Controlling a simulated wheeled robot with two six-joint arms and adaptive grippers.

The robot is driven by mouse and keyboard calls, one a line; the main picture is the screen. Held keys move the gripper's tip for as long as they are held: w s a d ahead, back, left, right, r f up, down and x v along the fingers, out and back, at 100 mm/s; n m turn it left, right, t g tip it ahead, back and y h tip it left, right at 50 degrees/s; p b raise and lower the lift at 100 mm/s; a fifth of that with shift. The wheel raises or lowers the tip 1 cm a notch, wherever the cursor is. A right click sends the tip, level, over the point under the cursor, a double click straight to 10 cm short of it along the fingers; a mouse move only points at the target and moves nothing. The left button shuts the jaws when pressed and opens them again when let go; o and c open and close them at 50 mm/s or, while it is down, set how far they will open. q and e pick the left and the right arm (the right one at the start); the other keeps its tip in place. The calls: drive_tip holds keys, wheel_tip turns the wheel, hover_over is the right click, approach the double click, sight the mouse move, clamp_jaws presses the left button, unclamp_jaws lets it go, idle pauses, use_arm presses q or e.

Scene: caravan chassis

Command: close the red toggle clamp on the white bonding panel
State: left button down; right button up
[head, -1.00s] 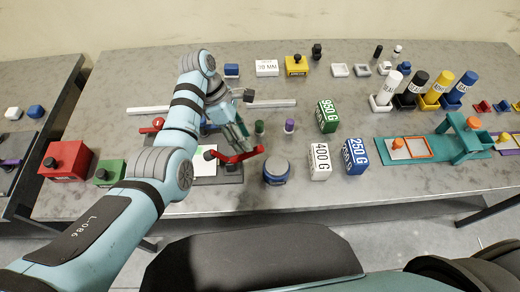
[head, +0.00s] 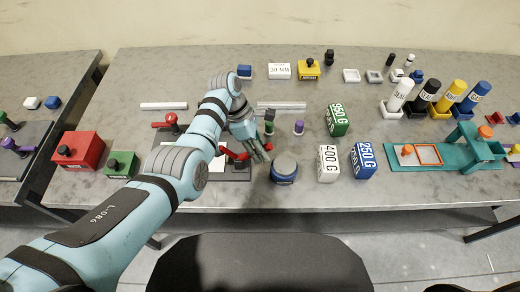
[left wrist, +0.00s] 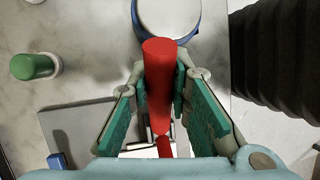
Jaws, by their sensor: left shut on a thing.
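The red toggle clamp's handle (head: 236,154) shows in the head view beside the white bonding panel (head: 219,166), which sits on a dark plate and is partly hidden by my left arm. My left gripper (head: 262,153) is at the handle's right end. In the left wrist view the red handle (left wrist: 158,85) lies between the two green-padded fingers, and my left gripper (left wrist: 155,95) is shut on it. The clamp's base is mostly hidden. My right gripper is not in view.
A blue-rimmed round weight (head: 284,168) stands just right of the gripper. Green (head: 269,125) and purple (head: 298,128) capped pieces stand behind it. Another red handle (head: 165,122) is left of my arm. White (head: 328,163) and blue (head: 363,160) weight blocks stand further right.

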sight(247, 153)
use_arm(q)
drive_tip(key=shift+a+r+h+p, duration=0.3)
drive_tip(key=shift+a+r+h, duration=0.05)
drive_tip(key=shift+h, duration=0.35)
drive_tip(key=shift+a+r+h+p, duration=0.3)
drive_tip(key=shift+h, duration=0.4)
drive_tip(key=shift+a+r+m+h+b, duration=0.15)
drive_tip(key=shift+a+r+h+b, duration=0.2)
drive_tip(key=shift+h, duration=0.4)
drive_tip(key=shift+a+r+m+h+b, duration=0.15)
drive_tip(key=shift+a+h, duration=0.3)
drive_tip(key=shift+h, duration=0.25)
drive_tip(key=shift+a+r+m+h+b, duration=0.1)
drive_tip(key=shift+a+r+h, duration=0.25)
drive_tip(key=shift+h, duration=0.4)
drive_tip(key=shift+a+f, duration=0.1)
drive_tip(key=c, duration=1.5)
unclamp_jaws()
drive_tip(key=shift+o, duration=0.2)
